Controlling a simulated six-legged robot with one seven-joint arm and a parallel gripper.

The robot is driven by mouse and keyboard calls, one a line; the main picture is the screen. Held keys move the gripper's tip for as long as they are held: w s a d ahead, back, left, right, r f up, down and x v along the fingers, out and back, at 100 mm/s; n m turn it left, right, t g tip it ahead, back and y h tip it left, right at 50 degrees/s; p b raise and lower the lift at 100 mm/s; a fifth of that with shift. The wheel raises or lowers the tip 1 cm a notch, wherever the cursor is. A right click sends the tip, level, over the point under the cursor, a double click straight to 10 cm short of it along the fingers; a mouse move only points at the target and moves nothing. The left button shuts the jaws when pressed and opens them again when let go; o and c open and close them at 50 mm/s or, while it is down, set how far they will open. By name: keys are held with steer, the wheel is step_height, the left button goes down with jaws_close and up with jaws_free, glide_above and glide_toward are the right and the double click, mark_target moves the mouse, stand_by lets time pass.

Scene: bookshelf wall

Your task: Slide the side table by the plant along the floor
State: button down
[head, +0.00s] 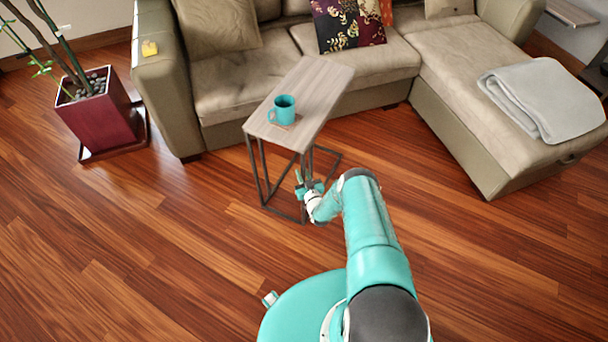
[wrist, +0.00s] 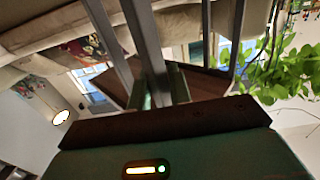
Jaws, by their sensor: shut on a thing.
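The side table (head: 312,88) has a pale wood top and a thin dark metal frame, and stands upright on the floor in front of the sofa. My gripper (head: 308,186) is at the frame's near right side, below the top. It is shut on a metal leg of the table; in the wrist view the grey leg (wrist: 142,40) runs down between the fingers (wrist: 162,88). The plant (head: 60,50) stands in a dark red square pot (head: 98,118) at the left, well apart from the table. Its leaves (wrist: 278,72) seem to show in the wrist view.
A teal mug (head: 283,106) stands on a coaster on the tabletop. The beige sofa (head: 235,80) is close behind the table, with its chaise and a grey blanket (head: 545,98) at the right. Wood floor (head: 130,230) is clear at the left and front.

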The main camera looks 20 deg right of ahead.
steer(key=c, duration=1.2)
jaws_free()
steer(key=shift+a, duration=0.15)
steer(key=shift+c, duration=0.2)
steer(key=shift+o, duration=0.2)
steer(key=shift+d, duration=0.2)
steer(key=s, duration=1.3)
steer(key=shift+s+a, duration=0.15)
steer(key=shift+s, duration=0.25)
